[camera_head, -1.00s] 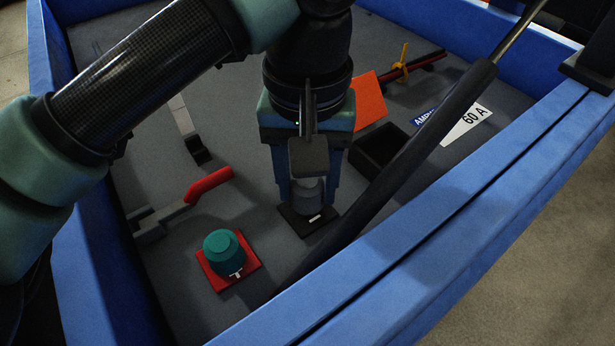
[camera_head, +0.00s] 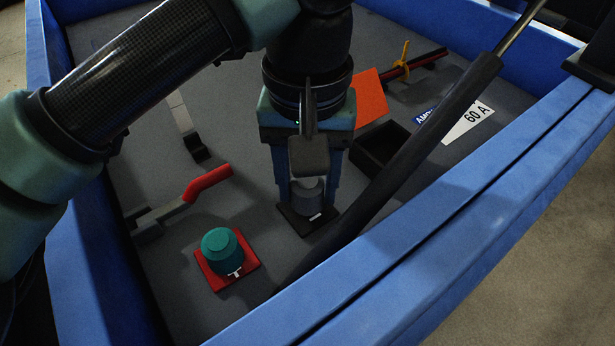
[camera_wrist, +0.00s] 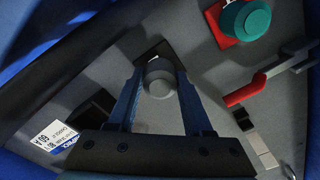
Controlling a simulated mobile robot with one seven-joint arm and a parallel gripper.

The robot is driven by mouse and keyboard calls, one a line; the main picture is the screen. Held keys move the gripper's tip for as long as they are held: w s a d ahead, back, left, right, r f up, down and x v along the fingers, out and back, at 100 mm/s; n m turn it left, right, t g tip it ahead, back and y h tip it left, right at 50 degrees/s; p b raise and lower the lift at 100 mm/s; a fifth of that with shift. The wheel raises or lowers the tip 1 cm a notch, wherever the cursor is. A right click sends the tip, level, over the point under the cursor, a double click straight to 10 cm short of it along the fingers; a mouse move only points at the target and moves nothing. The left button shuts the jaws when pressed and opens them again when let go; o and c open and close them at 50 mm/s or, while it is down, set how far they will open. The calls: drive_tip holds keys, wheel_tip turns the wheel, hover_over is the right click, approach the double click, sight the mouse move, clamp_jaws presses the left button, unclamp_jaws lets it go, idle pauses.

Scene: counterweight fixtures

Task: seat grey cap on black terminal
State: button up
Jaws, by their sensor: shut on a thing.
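The grey cap (camera_head: 306,197) is a short round knob held between the two blue fingers of my gripper (camera_head: 308,206). In the wrist view the grey cap (camera_wrist: 160,84) sits between the fingertips. My gripper is shut on it and points down. The black terminal (camera_head: 302,228) has a square black base with a small white mark, directly below the cap. In the wrist view part of the black base (camera_wrist: 153,50) shows beyond the cap. The cap hides the middle of the terminal, so I cannot tell whether it rests fully down.
A teal cap (camera_head: 221,250) stands on a red base (camera_head: 248,271) at the front left. A red-handled lever (camera_head: 208,183) lies behind it. A black strut (camera_head: 405,150) passes close to my gripper's right. An open black box (camera_head: 381,152) stands behind the strut. Blue walls (camera_head: 450,215) surround the floor.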

drive_tip(key=shift+f+b, duration=0.6)
drive_tip(key=shift+f, duration=0.1)
drive_tip(key=o, duration=0.9)
drive_tip(key=shift+r, duration=0.1)
